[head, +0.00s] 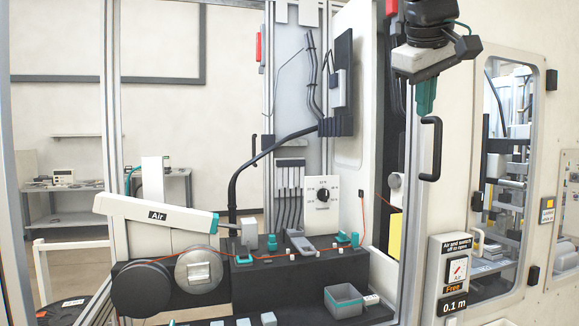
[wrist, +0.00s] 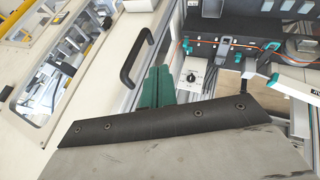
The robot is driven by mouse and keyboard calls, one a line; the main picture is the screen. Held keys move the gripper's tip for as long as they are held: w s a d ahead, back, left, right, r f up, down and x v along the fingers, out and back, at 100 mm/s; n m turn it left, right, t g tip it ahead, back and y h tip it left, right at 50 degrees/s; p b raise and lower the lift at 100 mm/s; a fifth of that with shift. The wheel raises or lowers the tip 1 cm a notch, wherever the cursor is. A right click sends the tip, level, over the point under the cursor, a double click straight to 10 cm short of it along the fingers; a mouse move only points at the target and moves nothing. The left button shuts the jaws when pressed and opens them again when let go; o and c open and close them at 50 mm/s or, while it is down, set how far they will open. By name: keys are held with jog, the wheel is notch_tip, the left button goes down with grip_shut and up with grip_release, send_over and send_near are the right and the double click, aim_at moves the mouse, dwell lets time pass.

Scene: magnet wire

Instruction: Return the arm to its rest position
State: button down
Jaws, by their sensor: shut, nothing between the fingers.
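My gripper (head: 426,97) hangs at the upper right of the head view, below my dark wrist. Its teal fingers are shut together, point down and hold nothing. In the wrist view the teal fingers (wrist: 158,88) show side by side above the dark edge of my gripper's body. The gripper is up in the air in front of the machine's right side, above the black door handle (head: 431,148) in the head view. The handle also shows left of the fingers in the wrist view (wrist: 137,60).
A black bench (head: 285,270) with spools (head: 200,270), an orange wire (head: 270,252) and teal-tipped fixtures stands lower centre. A white arm marked Air (head: 157,214) reaches over it. An open-topped grey bin (head: 343,301) sits in front. A windowed cabinet door (head: 503,170) is at right.

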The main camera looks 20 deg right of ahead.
jog(key=shift+w, duration=0.1)
jog(key=s+a+f+g+y, duration=0.1)
jog(key=s+a+f, duration=0.3)
jog(key=f, duration=0.9)
jog(key=s+a+f+g+y, duration=0.1)
jog(key=s+a+f, duration=0.4)
jog(key=f, duration=0.8)
jog(key=s+a+f+g+y, duration=0.1)
jog(key=s+a+f+y, duration=0.2)
jog(key=f, duration=0.9)
jog(key=s+a, duration=0.2)
jog(key=a, duration=0.1)
jog(key=shift+a+f+g, duration=0.35)
jog(key=shift+f+g, duration=0.05)
jog(key=shift+s, duration=0.1)
